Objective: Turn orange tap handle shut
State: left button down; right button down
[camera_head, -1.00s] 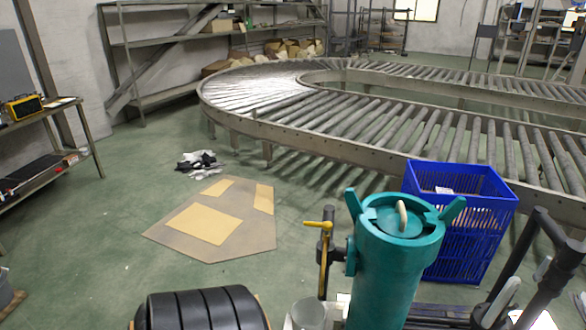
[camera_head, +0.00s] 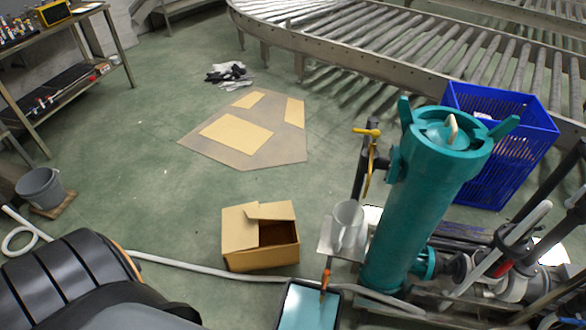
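A tall teal cylinder (camera_head: 415,215) with a winged lid stands right of centre. Beside its left side is a dark upright pipe with a yellow-orange crosswise handle (camera_head: 367,131) on top. Lower down, a small orange piece (camera_head: 325,281) sits on a thin stem over a dark-rimmed tray (camera_head: 310,312) with a pale blue surface. I cannot tell for certain which of these two is the tap handle, or whether it is open or shut. A clear jug-like vessel (camera_head: 347,224) stands on a pale plate between them. Neither of my grippers shows.
A blue crate (camera_head: 500,140) and pipework are at right. A grey bucket (camera_head: 40,188) is at left.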

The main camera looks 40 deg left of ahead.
aim_at(327, 272)
jog(key=u, duration=0.7)
